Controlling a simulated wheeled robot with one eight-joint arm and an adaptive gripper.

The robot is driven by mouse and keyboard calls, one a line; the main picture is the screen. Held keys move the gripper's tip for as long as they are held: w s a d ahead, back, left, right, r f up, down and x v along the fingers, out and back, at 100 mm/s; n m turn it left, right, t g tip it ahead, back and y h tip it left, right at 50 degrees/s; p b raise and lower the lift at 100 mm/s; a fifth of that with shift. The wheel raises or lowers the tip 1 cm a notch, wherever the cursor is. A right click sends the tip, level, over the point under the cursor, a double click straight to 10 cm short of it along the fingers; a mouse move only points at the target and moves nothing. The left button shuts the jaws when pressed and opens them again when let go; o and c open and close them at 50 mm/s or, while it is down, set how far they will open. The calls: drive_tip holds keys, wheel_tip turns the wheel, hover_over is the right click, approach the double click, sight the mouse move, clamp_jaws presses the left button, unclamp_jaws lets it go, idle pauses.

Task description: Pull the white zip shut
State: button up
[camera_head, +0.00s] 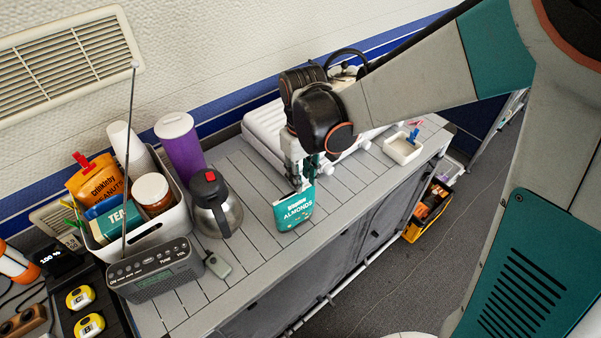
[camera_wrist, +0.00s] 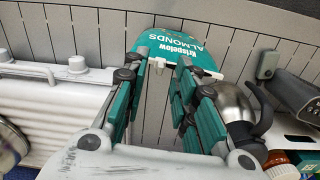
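A teal pouch with white lettering reading "Almonds" (camera_head: 294,212) stands on the slatted counter. It also shows upside down at the top of the wrist view (camera_wrist: 190,40). My gripper (camera_head: 300,182) points down at the pouch's top edge. In the wrist view its green-padded fingers (camera_wrist: 163,62) are apart, one at either side of the pouch's near edge. A small pale piece lies between the fingertips at that edge; I cannot tell for sure that it is the white zip. The fingers hide part of the edge.
A steel jug (camera_head: 216,203) stands left of the pouch. A bin of packets (camera_head: 175,215), a grey radio (camera_head: 155,272) and a purple cylinder (camera_head: 180,147) are farther left. A white ribbed case (camera_head: 264,125) lies behind my gripper. The counter's front strip is clear.

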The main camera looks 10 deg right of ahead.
drive_tip(key=shift+f, duration=0.6)
clamp_jaws()
drive_tip(key=s+a, duration=0.1)
drive_tip(key=a, duration=0.1)
drive_tip(key=s+a, duration=0.1)
drive_tip(key=a, duration=0.1)
drive_tip(key=s+a, duration=0.1)
drive_tip(key=a, duration=0.1)
drive_tip(key=shift+s, duration=0.1)
drive_tip(key=shift+d, duration=0.1)
idle(0.7)
unclamp_jaws()
